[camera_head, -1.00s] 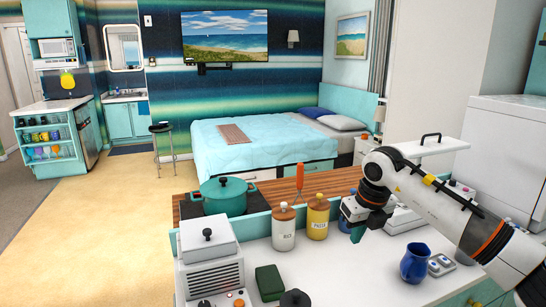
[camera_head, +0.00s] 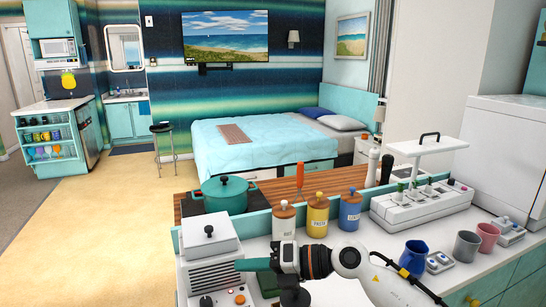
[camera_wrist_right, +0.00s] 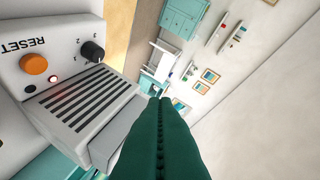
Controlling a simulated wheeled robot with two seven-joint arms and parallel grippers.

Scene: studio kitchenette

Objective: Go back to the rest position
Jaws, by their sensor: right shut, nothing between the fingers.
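My right gripper (camera_head: 247,265) is low over the near part of the white counter, its green fingers pointing left toward the grey-white appliance (camera_head: 213,265). In the wrist view its two green fingers (camera_wrist_right: 160,108) lie against each other, with nothing between them. The appliance fills the left of that view, showing a RESET label, an orange button (camera_wrist_right: 34,64) and a black knob (camera_wrist_right: 92,51). My left gripper is not in view.
Several canisters, among them a yellow one (camera_head: 318,218) and a blue one (camera_head: 350,212), stand behind my right arm. A blue jug (camera_head: 413,258), a grey mug (camera_head: 466,246) and a pink mug (camera_head: 488,238) stand to the right. A teal pot (camera_head: 228,195) sits beyond the appliance.

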